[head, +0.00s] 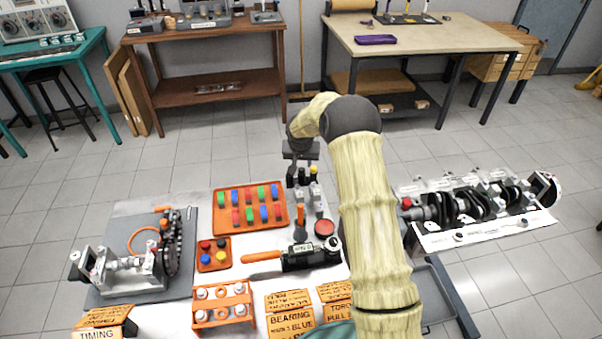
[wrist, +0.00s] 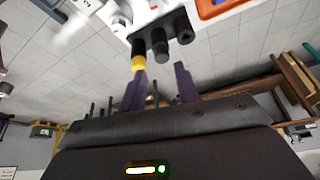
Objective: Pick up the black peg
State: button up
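My gripper (head: 301,163) is above a small stand with upright pegs (head: 303,180) on the workbench. In the wrist view my gripper (wrist: 161,70) has its two dark fingers spread apart, with nothing between them. A black peg (wrist: 159,43) stands just beyond the gap between the fingertips. Another black peg (wrist: 182,27) is to its right. A yellow-ended peg (wrist: 138,62) is on the left, close to the left fingertip; I cannot tell whether they touch. In the head view my arm and gripper partly cover the stand.
An orange tray of coloured pieces (head: 284,210) lies left of the stand. A red round container (head: 324,228) and an orange-handled tool (head: 262,258) are in front of it. A crankshaft on a white stand (head: 486,230) is at right, beyond my arm.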

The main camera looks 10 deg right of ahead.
aim_at(302, 169)
jog(key=shift+p+x, duration=1.05)
jog(key=shift+x, duration=1.55)
jog(key=shift+w+a, duration=0.1)
jog(key=shift+a, duration=0.05)
grip_shut()
jog(key=shift+r, duration=0.1)
notch_tip(302, 169, up, 10)
jog(key=b, duration=0.2)
